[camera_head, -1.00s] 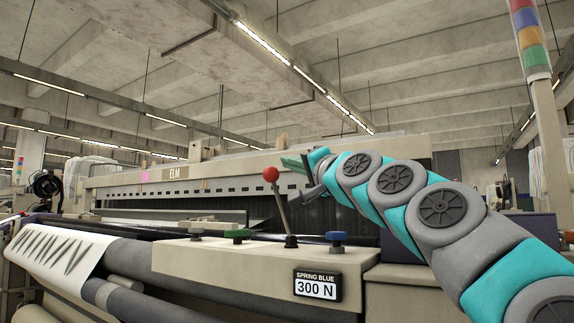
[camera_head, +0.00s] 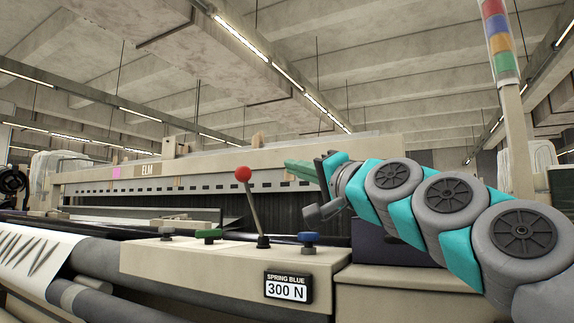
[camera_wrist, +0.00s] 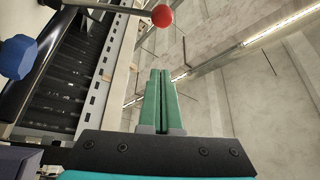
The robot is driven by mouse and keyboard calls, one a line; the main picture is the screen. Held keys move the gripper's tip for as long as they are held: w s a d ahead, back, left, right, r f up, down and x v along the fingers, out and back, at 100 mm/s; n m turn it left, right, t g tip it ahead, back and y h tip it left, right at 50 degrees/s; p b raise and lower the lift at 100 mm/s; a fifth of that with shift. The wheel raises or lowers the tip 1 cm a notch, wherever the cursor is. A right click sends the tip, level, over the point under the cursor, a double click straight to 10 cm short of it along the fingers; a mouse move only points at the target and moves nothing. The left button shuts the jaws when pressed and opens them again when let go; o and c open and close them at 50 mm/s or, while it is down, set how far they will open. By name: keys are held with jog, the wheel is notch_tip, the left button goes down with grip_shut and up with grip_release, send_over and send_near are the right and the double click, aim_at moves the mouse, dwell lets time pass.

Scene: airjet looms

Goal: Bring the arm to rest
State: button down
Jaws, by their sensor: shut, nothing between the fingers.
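My arm reaches in from the right in the head view, over the right end of the loom's front console. My gripper (camera_head: 302,168) points left and is shut, with nothing between its green fingers. In the wrist view my gripper (camera_wrist: 161,75) shows its two fingers pressed side by side. A lever with a red ball knob (camera_head: 243,174) leans up from the console (camera_head: 180,258), to the left of my gripper and apart from it. The red knob also shows in the wrist view (camera_wrist: 162,15), beyond the fingertips.
The console carries a green knob (camera_head: 209,236), a blue knob (camera_head: 308,238) and a display reading 300 N (camera_head: 287,290). The loom labelled ELM (camera_head: 120,172) stands behind. A post with a coloured signal light (camera_head: 502,40) rises at the right. Above my gripper is open air.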

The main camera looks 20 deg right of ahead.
jog(key=a+f+n+g+y+p, duration=0.25)
jog(key=a+f+n+g, duration=0.4)
jog(key=a+f, duration=0.9)
jog(key=s+a+f+n+g+h+p, duration=0.1)
jog(key=s+a+f+g, duration=0.15)
jog(key=f, duration=0.65)
jog(key=s+a+f+n+g+h+p, duration=0.15)
jog(key=f+g, duration=0.25)
jog(key=f, duration=0.4)
jog(key=s+d+f+g+h+p, duration=0.1)
jog(key=s+d+f+g, duration=0.1)
jog(key=s+f, duration=0.5)
jog(key=s+d+f+g+h+p, duration=0.1)
jog(key=s+d+f+g+h, duration=0.1)
jog(key=s+f, duration=0.5)
jog(key=s+d+f+g+h+p, duration=0.1)
jog(key=s+d+f+g, duration=0.2)
jog(key=s, duration=0.8)
notch_tip(320, 180, down, 4)
jog(key=g, duration=0.2)
jog(key=shift+d+g, duration=0.35)
jog(key=shift+g, duration=0.05)
jog(key=c, duration=1.6)
grip_release()
